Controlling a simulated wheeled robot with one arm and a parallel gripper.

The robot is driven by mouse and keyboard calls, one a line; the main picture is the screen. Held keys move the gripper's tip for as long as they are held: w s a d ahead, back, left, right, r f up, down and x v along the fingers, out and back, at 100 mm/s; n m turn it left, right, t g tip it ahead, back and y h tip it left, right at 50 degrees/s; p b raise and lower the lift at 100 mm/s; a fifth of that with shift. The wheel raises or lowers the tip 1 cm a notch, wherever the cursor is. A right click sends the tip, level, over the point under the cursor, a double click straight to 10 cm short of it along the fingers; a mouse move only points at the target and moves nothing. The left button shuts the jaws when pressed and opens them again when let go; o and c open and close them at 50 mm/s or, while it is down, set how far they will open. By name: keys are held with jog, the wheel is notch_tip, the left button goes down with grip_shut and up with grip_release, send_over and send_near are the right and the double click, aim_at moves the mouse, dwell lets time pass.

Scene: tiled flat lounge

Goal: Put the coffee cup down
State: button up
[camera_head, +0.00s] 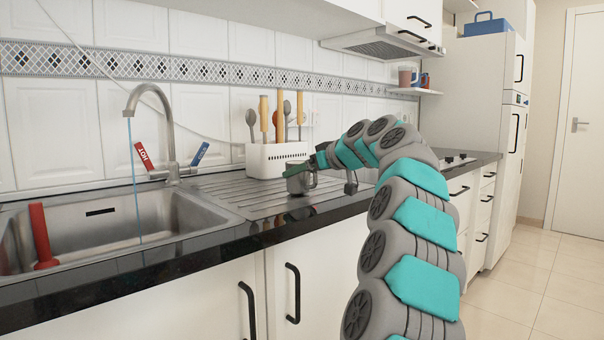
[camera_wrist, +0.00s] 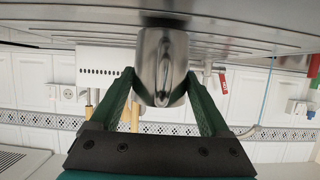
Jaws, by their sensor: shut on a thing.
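The coffee cup (camera_head: 301,181) is a grey metal mug, upright over the ribbed steel drainboard (camera_head: 245,198), close to its front edge. My gripper (camera_head: 300,170) reaches it from the right and is shut on it. The wrist view is upside down; there the cup (camera_wrist: 162,62) sits between the green fingers of my gripper (camera_wrist: 163,80), with its handle facing the camera. The cup's base meets the drainboard in both views, but I cannot tell whether it touches or hangs just above. Part of the cup's upper side is hidden by a finger.
A white utensil holder (camera_head: 275,158) with several utensils stands just behind the cup. The sink (camera_head: 100,232) is at left, with a running tap (camera_head: 150,95) and a red-handled thing (camera_head: 41,235) in it. The drainboard left of the cup is clear.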

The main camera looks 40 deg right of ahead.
jog(key=shift+f, duration=0.1)
jog(key=o, duration=1.5)
jog(key=shift+c, duration=0.2)
jog(key=shift+r, duration=0.25)
jog(key=v, duration=1.2)
jog(key=shift+f, duration=0.1)
